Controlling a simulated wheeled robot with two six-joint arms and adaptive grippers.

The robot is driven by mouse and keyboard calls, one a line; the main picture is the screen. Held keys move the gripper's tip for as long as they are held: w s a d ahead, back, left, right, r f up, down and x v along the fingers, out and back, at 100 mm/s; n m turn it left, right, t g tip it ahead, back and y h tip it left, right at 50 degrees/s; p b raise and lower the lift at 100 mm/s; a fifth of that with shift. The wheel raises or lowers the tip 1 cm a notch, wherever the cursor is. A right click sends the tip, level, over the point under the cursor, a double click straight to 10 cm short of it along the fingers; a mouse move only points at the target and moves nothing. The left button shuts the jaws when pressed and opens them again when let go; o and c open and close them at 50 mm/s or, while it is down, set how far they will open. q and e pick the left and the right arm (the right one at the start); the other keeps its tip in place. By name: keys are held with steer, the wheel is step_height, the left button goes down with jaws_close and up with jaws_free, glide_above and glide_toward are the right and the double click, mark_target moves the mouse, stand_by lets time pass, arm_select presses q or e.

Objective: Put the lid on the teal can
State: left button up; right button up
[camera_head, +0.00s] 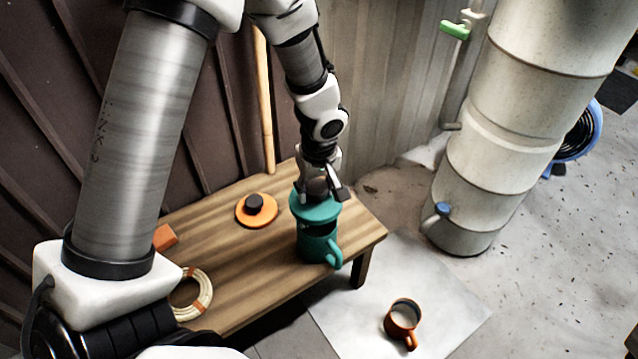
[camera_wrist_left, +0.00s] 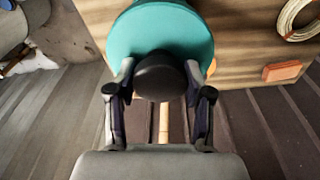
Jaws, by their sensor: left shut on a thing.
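The teal can (camera_head: 318,246), with a handle at its lower right, stands upright on the wooden bench (camera_head: 230,294). My left gripper (camera_head: 321,190) is shut on the knob of a teal lid (camera_head: 315,209) and holds it over the can's mouth. The lid looks a little tilted, and a dark gap shows between it and the can. In the left wrist view the gripper (camera_wrist_left: 157,85) has its fingers on either side of the dark knob, and the teal lid (camera_wrist_left: 165,30) hides the can below. My right gripper is not in view.
An orange lid with a black knob (camera_head: 256,211), an orange block (camera_head: 164,237) and a coil of rattan (camera_head: 196,294) lie on the bench. An orange mug (camera_head: 402,322) stands on a pale sheet on the floor. A tall pale pipe (camera_head: 497,130) rises at the right.

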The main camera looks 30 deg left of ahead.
mark_target(317, 203)
arm_select(q)
step_height(317, 203, down, 5)
steer(key=b, duration=0.4)
steer(key=shift+w+f, duration=0.1)
steer(key=shift+f+b, duration=0.35)
steer(key=shift+r, duration=0.1)
steer(key=shift+b, duration=0.45)
stand_by(0.8)
steer(key=shift+f+b, duration=0.8)
steer(key=shift+f, duration=0.15)
stand_by(0.5)
steer(key=o, duration=1.6)
